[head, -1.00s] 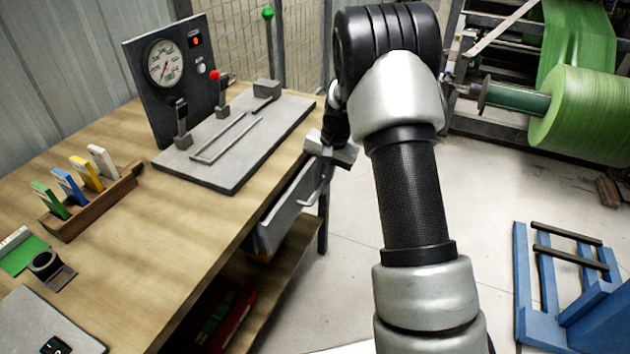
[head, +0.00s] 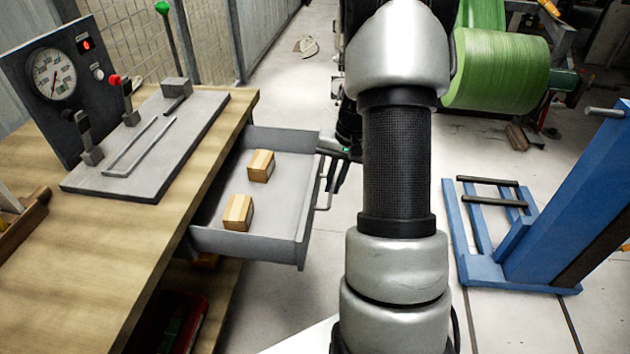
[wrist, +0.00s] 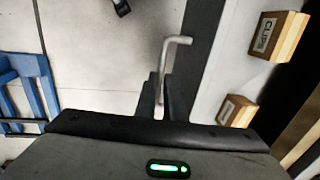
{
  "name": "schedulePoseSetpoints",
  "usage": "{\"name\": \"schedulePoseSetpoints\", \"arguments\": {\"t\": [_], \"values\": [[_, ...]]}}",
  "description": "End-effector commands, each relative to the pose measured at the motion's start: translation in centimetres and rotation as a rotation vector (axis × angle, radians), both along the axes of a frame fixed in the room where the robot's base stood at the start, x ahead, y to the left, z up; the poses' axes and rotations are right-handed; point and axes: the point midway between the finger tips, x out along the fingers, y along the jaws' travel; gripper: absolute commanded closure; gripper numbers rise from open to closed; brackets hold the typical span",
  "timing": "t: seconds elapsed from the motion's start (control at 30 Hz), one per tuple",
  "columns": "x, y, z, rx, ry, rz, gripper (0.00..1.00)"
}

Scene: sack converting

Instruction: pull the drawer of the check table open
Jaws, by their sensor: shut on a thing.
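The check table (head: 90,240) has a wooden top and stands on the left in the head view. Its grey drawer (head: 283,212) is out from under the top, with its inside in plain sight. Two small wooden boxes (head: 261,166) lie in it; in the wrist view the farther box (wrist: 275,37) bears a partly legible label. The bent metal bar handle (head: 325,190) is on the drawer front. My gripper (wrist: 162,92) is shut on the handle (wrist: 166,60), whose free end sticks out past the fingers. In the head view my arm partly hides the gripper.
A gauge panel (head: 50,80) and a grey plate with levers (head: 150,150) stand on the table. A blue frame (head: 490,265) stands on the floor at right, with a green roll (head: 495,70) behind. Pale floor (head: 290,300) lies clear before the drawer.

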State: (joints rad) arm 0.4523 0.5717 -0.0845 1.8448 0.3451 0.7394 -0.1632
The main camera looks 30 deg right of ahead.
Motion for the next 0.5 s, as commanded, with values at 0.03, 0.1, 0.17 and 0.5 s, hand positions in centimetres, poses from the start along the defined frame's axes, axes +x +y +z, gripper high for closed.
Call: {"name": "schedulePoseSetpoints", "arguments": {"t": [0.03, 0.1, 0.17, 0.5], "values": [[-0.26, -0.40, 0.01, 0.000, -0.001, -0.001, 1.00], [-0.52, -0.76, 0.02, 0.000, -0.001, -0.001, 1.00], [-0.67, -0.98, 0.03, 0.000, -0.001, -0.001, 1.00], [-0.79, -1.18, 0.05, -0.001, -0.001, 0.000, 1.00]]}}
